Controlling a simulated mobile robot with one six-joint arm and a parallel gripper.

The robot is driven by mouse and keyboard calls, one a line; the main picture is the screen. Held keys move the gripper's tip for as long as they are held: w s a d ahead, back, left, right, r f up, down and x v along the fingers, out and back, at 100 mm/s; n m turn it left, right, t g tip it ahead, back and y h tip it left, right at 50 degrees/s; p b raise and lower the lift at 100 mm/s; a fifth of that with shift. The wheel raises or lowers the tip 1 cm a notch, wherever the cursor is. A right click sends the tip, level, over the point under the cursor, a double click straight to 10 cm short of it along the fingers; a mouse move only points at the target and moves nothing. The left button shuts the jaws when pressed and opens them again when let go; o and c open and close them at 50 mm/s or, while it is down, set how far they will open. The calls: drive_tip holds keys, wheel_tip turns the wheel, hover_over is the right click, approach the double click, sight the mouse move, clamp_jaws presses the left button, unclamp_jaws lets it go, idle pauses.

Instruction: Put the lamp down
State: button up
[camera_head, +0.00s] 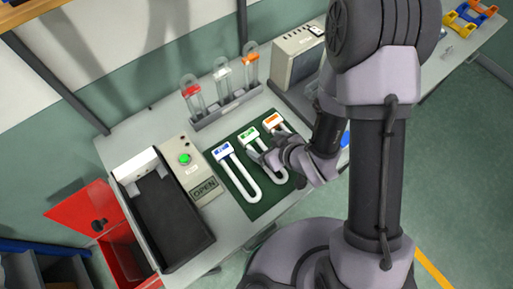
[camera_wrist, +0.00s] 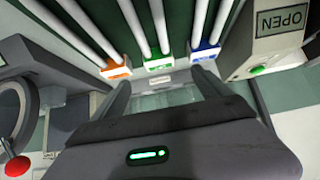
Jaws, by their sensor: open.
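Three white U-shaped lamps with coloured ends lie side by side on a dark green mat (camera_head: 266,205): blue lamp (camera_head: 223,151), green lamp (camera_head: 248,133) and orange lamp (camera_head: 272,119). My gripper (camera_head: 264,158) is over the mat by the green and orange lamps and partly covers them. In the wrist view, my gripper (camera_wrist: 161,82) has its fingers apart with nothing between them. The green lamp end (camera_wrist: 159,65) shows just beyond the fingertips, with the orange end (camera_wrist: 116,68) to its left and the blue end (camera_wrist: 205,51) to its right.
A rack (camera_head: 227,109) with clear tubes topped red, white and orange stands behind the mat. A panel with a green button (camera_head: 184,158) and an OPEN sign (camera_head: 204,190) is left of it, beside a dark tray (camera_head: 170,225). A grey box (camera_head: 297,58) stands back right.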

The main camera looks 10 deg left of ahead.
sight(250, 136)
drive_tip(key=b+x, duration=0.3)
drive_tip(key=x, duration=1)
drive_tip(key=shift+w+b, duration=0.25)
drive_tip(key=shift+b, duration=0.05)
drive_tip(key=shift+r, duration=0.15)
